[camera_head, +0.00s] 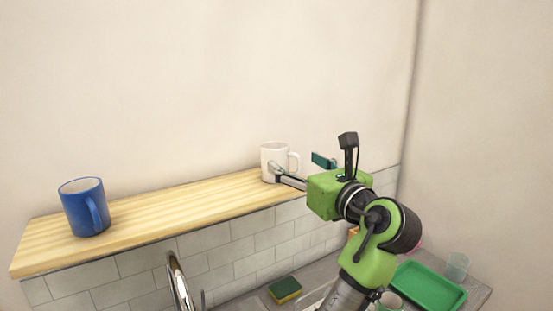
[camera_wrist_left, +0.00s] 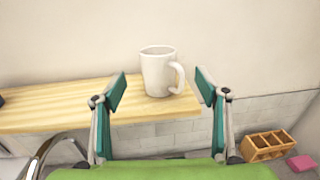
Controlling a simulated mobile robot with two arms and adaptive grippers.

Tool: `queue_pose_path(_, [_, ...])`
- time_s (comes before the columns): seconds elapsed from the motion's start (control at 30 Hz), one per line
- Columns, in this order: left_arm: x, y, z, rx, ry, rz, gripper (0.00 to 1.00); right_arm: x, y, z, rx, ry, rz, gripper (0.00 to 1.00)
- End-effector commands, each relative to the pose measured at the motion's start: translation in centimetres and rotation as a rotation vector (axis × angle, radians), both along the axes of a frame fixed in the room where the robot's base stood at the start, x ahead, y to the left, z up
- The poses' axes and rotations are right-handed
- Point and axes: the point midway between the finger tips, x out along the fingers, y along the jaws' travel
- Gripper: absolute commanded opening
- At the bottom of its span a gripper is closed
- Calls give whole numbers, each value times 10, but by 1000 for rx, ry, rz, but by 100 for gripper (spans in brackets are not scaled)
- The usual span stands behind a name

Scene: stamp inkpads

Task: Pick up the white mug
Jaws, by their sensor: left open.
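The white mug (camera_head: 271,157) stands upright on the wooden shelf (camera_head: 160,218), near its right end, with its handle to the right. In the left wrist view the mug (camera_wrist_left: 157,72) shows ahead between the spread fingers, handle on its right side. My left gripper (camera_head: 299,171) is open and empty, just in front and to the right of the mug in the head view. In the left wrist view both fingers of the gripper (camera_wrist_left: 160,92) stand apart on either side of the mug's outline; I cannot tell contact. The right gripper is not seen.
A blue mug (camera_head: 84,206) stands at the shelf's left end. Below are a faucet (camera_head: 180,282), a sponge (camera_head: 285,290), a green tray (camera_head: 428,288) and a clear glass (camera_head: 457,267) on the counter. A wooden box (camera_wrist_left: 264,146) shows low right in the wrist view. The mid-shelf is clear.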

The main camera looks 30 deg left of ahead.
Motion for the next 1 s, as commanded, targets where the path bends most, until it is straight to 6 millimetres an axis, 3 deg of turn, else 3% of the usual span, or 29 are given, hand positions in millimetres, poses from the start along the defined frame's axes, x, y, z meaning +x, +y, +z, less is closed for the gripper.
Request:
queue_pose_path(0.17, [18,25,2,1,2,2,67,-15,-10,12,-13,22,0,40])
queue_pose_path(0.5, [31,44,4,0,1,1,67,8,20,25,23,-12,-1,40])
queue_pose_path(0.73, [50,72,6,1,1,2,67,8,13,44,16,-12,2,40])
queue_pose_path(1.0, [54,77,2,-1,0,-1,67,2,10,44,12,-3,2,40])
